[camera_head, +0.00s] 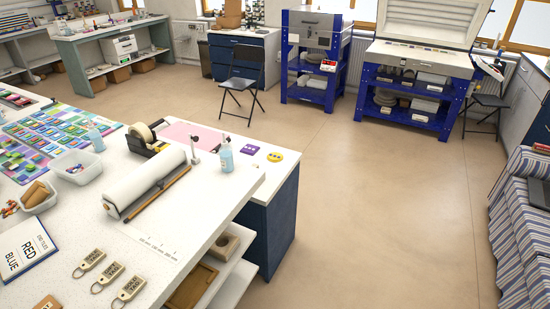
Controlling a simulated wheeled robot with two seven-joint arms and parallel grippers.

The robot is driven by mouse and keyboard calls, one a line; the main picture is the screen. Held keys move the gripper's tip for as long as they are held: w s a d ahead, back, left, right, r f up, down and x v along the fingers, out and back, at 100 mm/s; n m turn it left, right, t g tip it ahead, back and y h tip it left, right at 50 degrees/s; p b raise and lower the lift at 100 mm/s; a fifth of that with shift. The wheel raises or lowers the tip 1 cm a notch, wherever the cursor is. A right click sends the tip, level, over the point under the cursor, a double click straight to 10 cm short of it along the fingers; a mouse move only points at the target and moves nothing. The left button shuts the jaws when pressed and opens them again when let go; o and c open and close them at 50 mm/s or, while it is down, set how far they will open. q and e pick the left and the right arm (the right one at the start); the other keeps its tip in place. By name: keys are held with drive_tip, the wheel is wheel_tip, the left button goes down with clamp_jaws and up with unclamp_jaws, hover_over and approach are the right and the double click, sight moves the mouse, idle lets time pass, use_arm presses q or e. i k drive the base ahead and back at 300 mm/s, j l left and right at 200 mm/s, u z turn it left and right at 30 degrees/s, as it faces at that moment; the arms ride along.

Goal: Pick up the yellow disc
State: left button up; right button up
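The yellow disc (275,157) lies flat on the white top of the worktable, close to its right edge. It has small dark marks on its face. Neither of my grippers is in view.
The floor (375,220) to the right is open. Kilns on blue stands (416,92) and a black folding chair (243,82) are further back.

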sight(274, 157)
drive_tip(key=i+l+u, duration=0.15)
drive_tip(key=u, duration=0.3)
drive_tip(key=i+l+u, duration=0.15)
drive_tip(key=l+u, duration=0.15)
drive_tip(key=u, duration=0.15)
